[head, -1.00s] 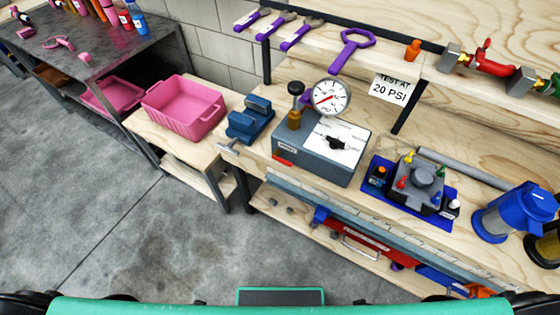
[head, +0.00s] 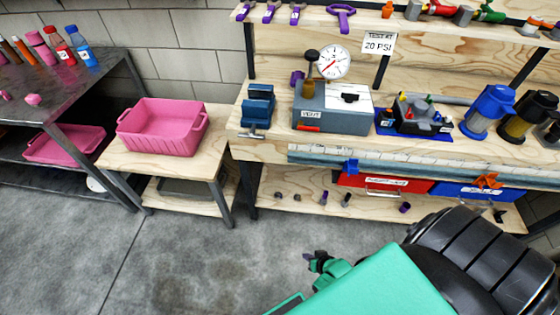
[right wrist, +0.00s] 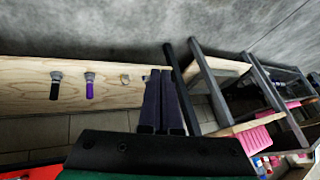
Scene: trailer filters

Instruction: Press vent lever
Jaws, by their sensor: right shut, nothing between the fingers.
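The grey test box (head: 335,112) stands on the wooden workbench with a round pressure gauge (head: 332,62) and a dark-knobbed post (head: 311,66) on it. A small red lever (head: 309,128) sits low on its front, under a label that appears to read VENT. My right gripper (head: 314,261) is shut and empty, low in front of the bench and well apart from the lever. Its closed dark fingers (right wrist: 166,103) show in the right wrist view, with the lower shelf behind them. The lever is not visible there. My left gripper is out of view.
A blue vise (head: 257,108) stands left of the box, and a blue mat (head: 385,124) with a valve fixture lies right of it. A pink bin (head: 160,125) sits on a lower table at left. Red and blue drawers (head: 384,184) hang under the bench. The floor in front is open.

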